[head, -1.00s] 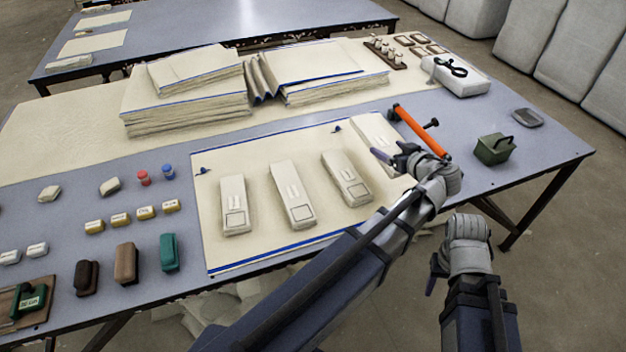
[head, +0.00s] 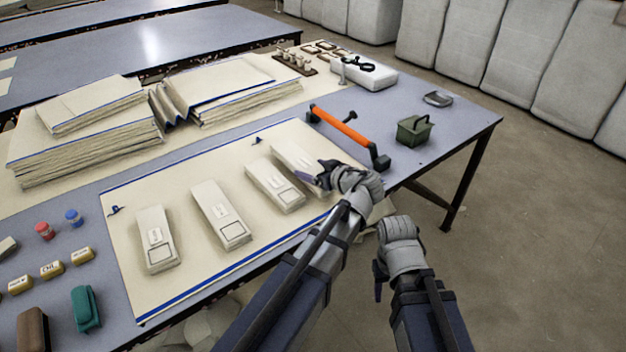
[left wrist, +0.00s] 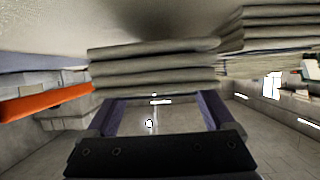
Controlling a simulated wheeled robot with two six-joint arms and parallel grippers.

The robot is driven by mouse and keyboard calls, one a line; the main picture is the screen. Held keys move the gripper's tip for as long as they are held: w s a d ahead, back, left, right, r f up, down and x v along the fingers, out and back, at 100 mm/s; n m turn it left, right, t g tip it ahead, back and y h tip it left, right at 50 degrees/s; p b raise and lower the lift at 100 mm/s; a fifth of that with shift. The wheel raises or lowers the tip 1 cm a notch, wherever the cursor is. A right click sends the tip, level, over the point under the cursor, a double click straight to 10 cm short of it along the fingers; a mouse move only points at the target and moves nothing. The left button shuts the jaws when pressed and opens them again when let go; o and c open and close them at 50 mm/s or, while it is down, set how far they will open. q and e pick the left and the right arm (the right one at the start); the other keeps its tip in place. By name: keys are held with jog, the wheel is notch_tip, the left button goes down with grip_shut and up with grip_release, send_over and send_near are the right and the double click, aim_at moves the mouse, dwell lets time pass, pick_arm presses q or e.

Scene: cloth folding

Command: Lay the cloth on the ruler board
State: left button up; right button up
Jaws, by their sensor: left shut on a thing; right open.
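A cream sheet-like board (head: 185,277) with blue edges lies flat on the table; I cannot tell cloth from ruler board here. On it lie several long pale blocks, the left one (head: 156,238) clear of my arms. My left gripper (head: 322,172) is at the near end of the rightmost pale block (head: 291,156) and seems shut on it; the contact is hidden. Its purple fingers (left wrist: 158,112) show in the left wrist view, with layered folded cloth (left wrist: 155,65) beyond. My right gripper (head: 379,275) is open and empty, off the table's front edge.
Stacks of folded cloth (head: 80,150) stand at the back. An orange-handled bar (head: 340,128) and a green box (head: 414,129) are at the right. Small labelled blocks (head: 52,269) and a teal block (head: 86,309) are at the left.

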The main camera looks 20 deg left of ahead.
pick_arm(q)
notch_tip(320, 180, down, 2)
jog(key=shift+f+b, duration=0.15)
jog(key=shift+b, duration=0.5)
jog(key=o, duration=1)
jog(key=shift+o, duration=1.1)
